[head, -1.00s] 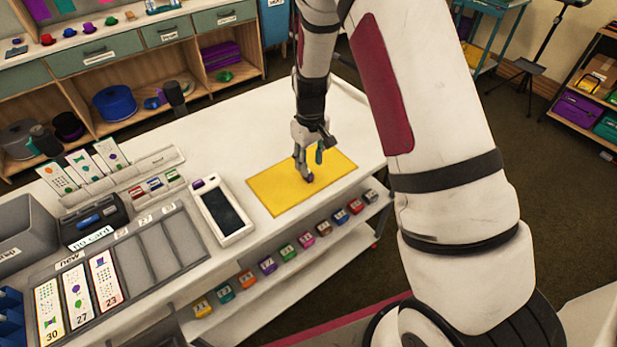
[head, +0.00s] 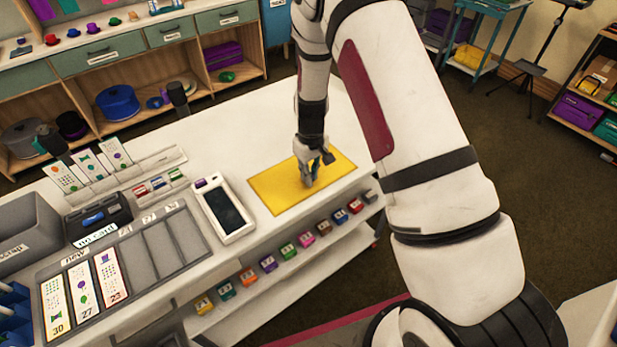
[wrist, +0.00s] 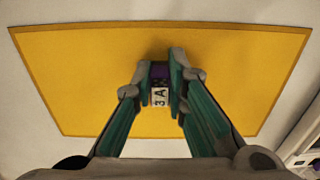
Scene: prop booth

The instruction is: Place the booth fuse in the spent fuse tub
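The booth fuse (wrist: 160,88), a small purple and white block marked "3 A", shows between my fingertips in the wrist view. My gripper (wrist: 160,75) has its teal-lined fingers closed against both sides of it. In the head view my gripper (head: 309,180) points down over the yellow mat (head: 275,190), and the fuse is hidden by the fingers there. I cannot tell whether the fuse touches the mat. I cannot make out a tub marked for spent fuses.
A handheld device (head: 224,210) lies left of the mat. Several small coloured boxes (head: 289,251) line the shelf below the counter edge. A card tray (head: 140,255), a black box (head: 98,217) and a grey bin (head: 25,230) stand at left. The counter behind the mat is clear.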

